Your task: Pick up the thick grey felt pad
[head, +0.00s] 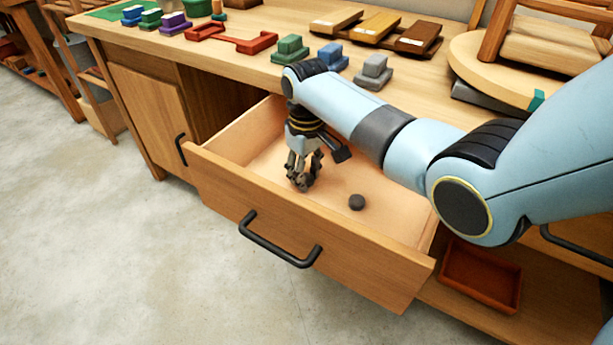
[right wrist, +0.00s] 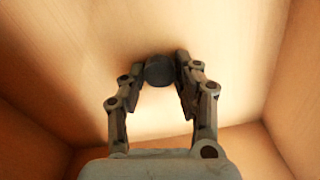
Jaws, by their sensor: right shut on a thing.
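My right gripper (head: 303,182) reaches down into the open drawer. In the right wrist view its two fingers (right wrist: 160,72) are shut on a small dark grey round pad (right wrist: 159,71), held between the fingertips. In the head view the fingers mostly hide this pad. A second small dark round pad (head: 356,202) lies loose on the drawer floor, to the right of the gripper and apart from it. I cannot tell the held pad's thickness or whether it touches the floor. My left gripper is not in view.
The wooden drawer (head: 300,215) is pulled out, its walls around my gripper. The workbench top (head: 260,72) above holds coloured blocks, a red bracket (head: 232,38) and wooden planks (head: 375,28). A red-brown tray (head: 480,275) sits on the lower shelf at right.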

